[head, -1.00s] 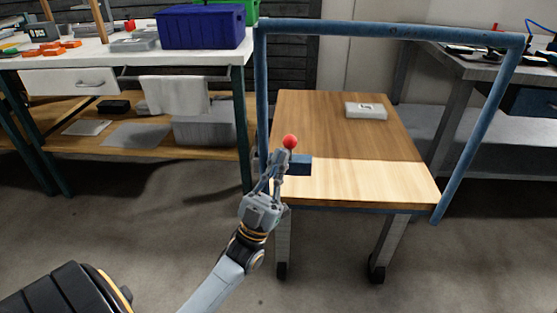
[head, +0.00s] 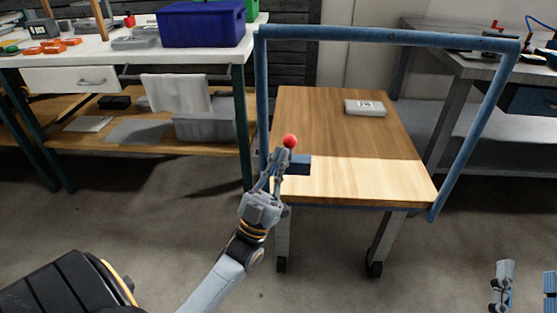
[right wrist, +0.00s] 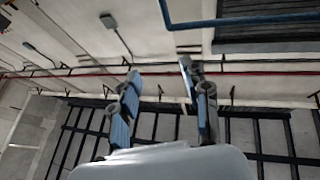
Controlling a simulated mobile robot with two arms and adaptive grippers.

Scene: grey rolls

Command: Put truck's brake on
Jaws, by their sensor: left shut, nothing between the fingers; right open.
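The truck (head: 340,140) is a cart with a wooden deck, a blue tubular handle frame and dark casters. My right gripper (head: 525,290) shows at the lower right corner, away from the cart. In the right wrist view (right wrist: 158,85) it is open and empty, with ceiling and wall behind.
A small white box (head: 365,108) lies on the deck. A white-topped workbench (head: 130,60) with a blue bin (head: 200,24) stands at left. A grey bench (head: 490,60) stands at right. The floor (head: 330,280) in front is clear.

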